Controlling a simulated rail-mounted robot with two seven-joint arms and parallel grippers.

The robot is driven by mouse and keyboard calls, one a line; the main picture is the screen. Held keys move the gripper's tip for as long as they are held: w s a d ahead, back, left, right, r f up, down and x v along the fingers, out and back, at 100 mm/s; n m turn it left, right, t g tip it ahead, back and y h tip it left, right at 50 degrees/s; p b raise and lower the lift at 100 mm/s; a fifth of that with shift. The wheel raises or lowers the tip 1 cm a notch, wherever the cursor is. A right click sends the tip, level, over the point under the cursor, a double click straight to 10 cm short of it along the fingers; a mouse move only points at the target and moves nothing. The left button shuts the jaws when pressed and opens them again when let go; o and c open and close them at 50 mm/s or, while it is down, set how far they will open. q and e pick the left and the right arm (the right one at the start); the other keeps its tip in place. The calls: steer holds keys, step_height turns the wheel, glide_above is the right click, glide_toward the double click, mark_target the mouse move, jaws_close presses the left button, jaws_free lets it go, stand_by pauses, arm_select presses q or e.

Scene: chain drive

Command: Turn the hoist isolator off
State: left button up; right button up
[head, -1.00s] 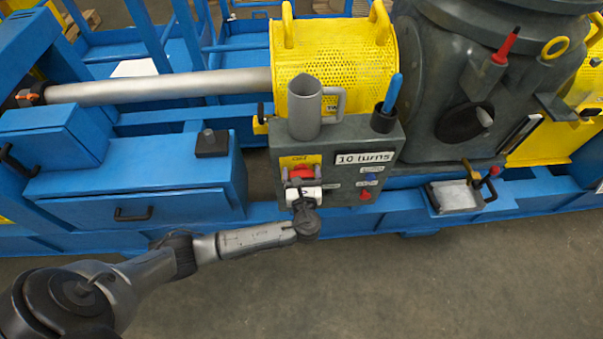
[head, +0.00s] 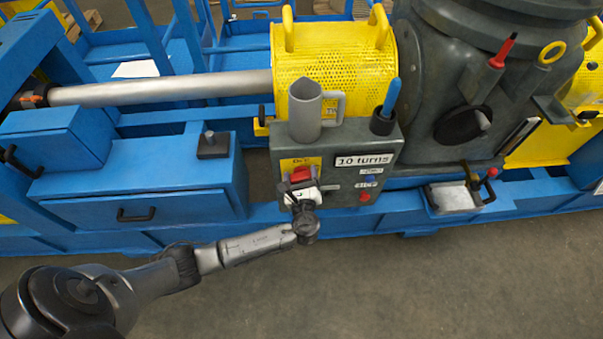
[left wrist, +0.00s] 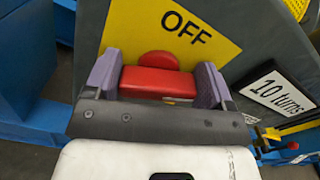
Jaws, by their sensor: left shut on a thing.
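The hoist isolator's red handle (head: 300,174) is on the front of the grey control box (head: 330,200), below a yellow label (head: 292,163). In the left wrist view the label (left wrist: 172,28) reads OFF and slants down to the right. My left gripper (head: 303,187) is shut on the red handle, which lies between its two fingers in the left wrist view (left wrist: 158,82). The handle lines up with the gripper and sits at an angle to the label. The gripper partly hides the handle's lower part. My right gripper is out of view.
Beside the handle are a "10 turns" plate (head: 363,160), a blue button (head: 370,178) and a red button (head: 364,197). A grey jug (head: 305,112) and a blue-handled tool (head: 391,98) are at the box top. The floor in front is clear.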

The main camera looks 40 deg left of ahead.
arm_select(q)
steer(key=n, duration=0.2)
steer(key=shift+s+n, duration=0.1)
steer(key=shift+n, duration=0.3)
steer(key=n, duration=0.2)
steer(key=n+b, duration=0.1)
steer(key=shift+a+f+n, duration=0.1)
steer(key=shift+f+n, duration=0.15)
steer(key=shift+n, duration=0.15)
steer(key=n+b, duration=0.1)
steer(key=n, duration=0.1)
steer(key=n+b, duration=0.1)
steer(key=n, duration=0.1)
steer(key=shift+s+f, duration=0.15)
steer(key=shift+f, duration=0.05)
steer(key=n+b, duration=0.2)
steer(key=shift+a+n, duration=0.1)
steer(key=shift+n, duration=0.5)
steer(key=shift+b, duration=0.3)
steer(key=o, duration=0.9)
